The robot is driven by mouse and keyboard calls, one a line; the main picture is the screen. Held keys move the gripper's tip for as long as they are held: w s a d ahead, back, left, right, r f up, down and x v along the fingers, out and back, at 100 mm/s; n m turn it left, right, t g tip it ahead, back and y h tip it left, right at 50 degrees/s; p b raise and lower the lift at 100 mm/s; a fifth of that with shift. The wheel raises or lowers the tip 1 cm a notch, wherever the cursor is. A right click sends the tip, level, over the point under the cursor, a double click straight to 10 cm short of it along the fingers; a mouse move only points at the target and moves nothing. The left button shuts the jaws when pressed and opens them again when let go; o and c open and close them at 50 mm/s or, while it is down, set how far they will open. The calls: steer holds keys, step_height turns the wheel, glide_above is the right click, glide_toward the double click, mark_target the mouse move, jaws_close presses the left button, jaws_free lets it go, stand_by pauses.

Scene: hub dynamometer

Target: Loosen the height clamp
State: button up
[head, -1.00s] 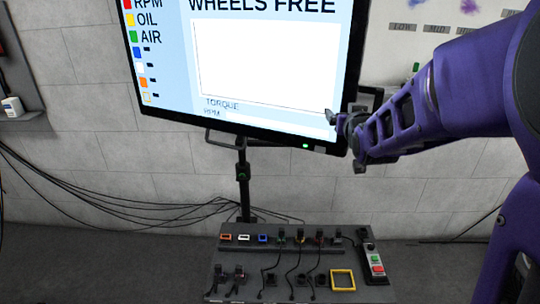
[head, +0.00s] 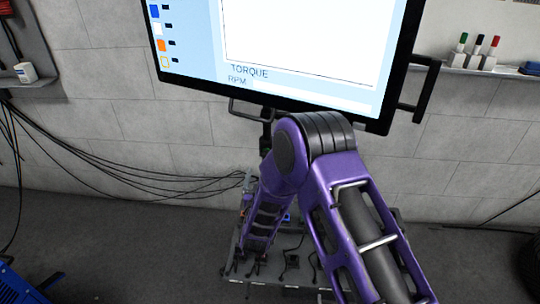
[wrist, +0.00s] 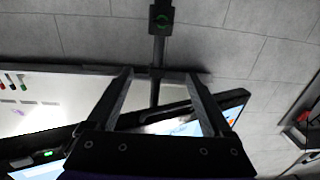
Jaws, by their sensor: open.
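The height clamp (wrist: 161,18) is a dark block with a green ring on the thin dark pole of the monitor stand, at the top of the wrist view. In the head view only a small part of the clamp (head: 266,151) shows beside my arm's elbow. My gripper (wrist: 158,76) is open, its two fingers spread and empty. The clamp lies beyond the fingertips, roughly in line with the gap and apart from them. In the head view my arm hides much of the pole, and I cannot clearly make out my gripper there.
The large monitor (head: 300,50) hangs above, with a side handle (head: 424,90); its edge also shows low in the wrist view (wrist: 232,103). A control panel (head: 270,268) with connectors lies below, partly covered by my arm. Cables (head: 120,175) run along the wall at left.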

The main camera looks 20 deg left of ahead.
steer(key=h, duration=0.1)
glide_toward(265, 156)
steer(key=shift+m, duration=0.3)
steer(key=b+x, duration=0.2)
steer(key=x, duration=0.7)
steer(key=shift+w, duration=0.25)
jaws_close()
